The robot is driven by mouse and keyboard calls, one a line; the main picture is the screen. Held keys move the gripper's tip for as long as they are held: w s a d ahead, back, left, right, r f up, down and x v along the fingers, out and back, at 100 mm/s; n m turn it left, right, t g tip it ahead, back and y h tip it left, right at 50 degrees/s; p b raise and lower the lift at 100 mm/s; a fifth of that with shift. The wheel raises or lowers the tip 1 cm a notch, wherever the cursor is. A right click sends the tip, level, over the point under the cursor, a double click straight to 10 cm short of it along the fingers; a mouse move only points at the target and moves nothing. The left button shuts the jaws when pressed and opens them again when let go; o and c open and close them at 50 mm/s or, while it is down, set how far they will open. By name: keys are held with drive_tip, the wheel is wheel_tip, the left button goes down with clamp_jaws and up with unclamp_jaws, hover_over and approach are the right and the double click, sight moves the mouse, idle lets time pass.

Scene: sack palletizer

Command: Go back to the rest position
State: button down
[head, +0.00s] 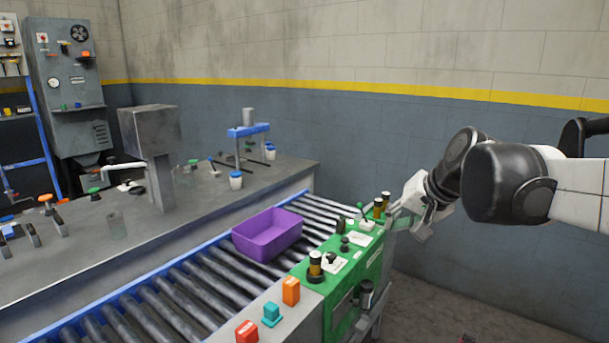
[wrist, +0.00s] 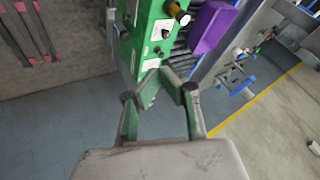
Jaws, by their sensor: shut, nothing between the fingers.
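My gripper (head: 397,211) hangs at the right end of the green control panel (head: 345,283) in the head view, with the arm reaching in from the right. In the wrist view my gripper (wrist: 162,76) is shut and empty, its green-grey fingers meeting in front of the panel's end. The green panel also shows in the wrist view (wrist: 148,22), with knobs and a lever on it. I cannot tell whether the fingertips touch the panel or are just apart from it.
A purple bin (head: 268,236) sits on the roller conveyor (head: 185,283). Orange, teal and red blocks stand at the panel's near end. A grey workbench (head: 95,232) with tools lies behind. Open floor lies right of the panel.

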drive_tip(key=s+f+n+h, duration=0.1)
drive_tip(key=s+f, duration=0.2)
drive_tip(key=s, duration=0.4)
drive_tip(key=s+f+n+h, duration=0.1)
drive_tip(key=s+f, duration=0.3)
drive_tip(key=s, duration=0.4)
drive_tip(key=s+d+f+n+h, duration=0.1)
drive_tip(key=s+f, duration=0.2)
drive_tip(key=s, duration=0.5)
drive_tip(key=shift+f, duration=0.2)
drive_tip(key=c, duration=2.4)
unclamp_jaws()
